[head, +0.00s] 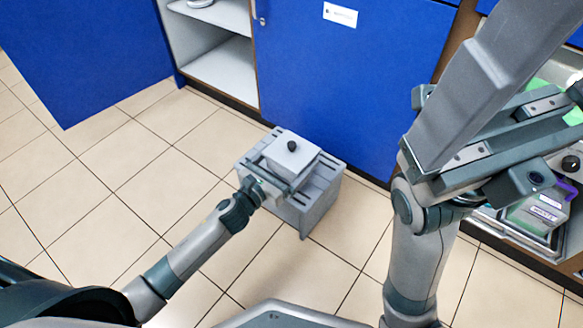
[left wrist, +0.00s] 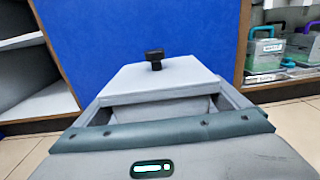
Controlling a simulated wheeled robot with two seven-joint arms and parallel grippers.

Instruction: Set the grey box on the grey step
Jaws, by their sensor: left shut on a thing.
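The grey box (head: 291,153) has a pale flat lid with a black knob. In the head view it is over the top of the grey step (head: 318,205), which stands on the floor against the blue cabinet. My left gripper (head: 280,173) is shut on the box from the near side. In the left wrist view the box (left wrist: 160,75) sits level between the fingers of my left gripper (left wrist: 163,105). I cannot tell whether its underside touches the step. My right arm fills the right of the head view; its jaw state is unclear.
A blue cabinet door (head: 350,90) is behind the step. An open cabinet with white shelves (head: 222,70) is at the back left, its blue door (head: 85,50) swung out. Containers with green and purple parts (head: 540,210) are at the right. The tiled floor is clear left of the step.

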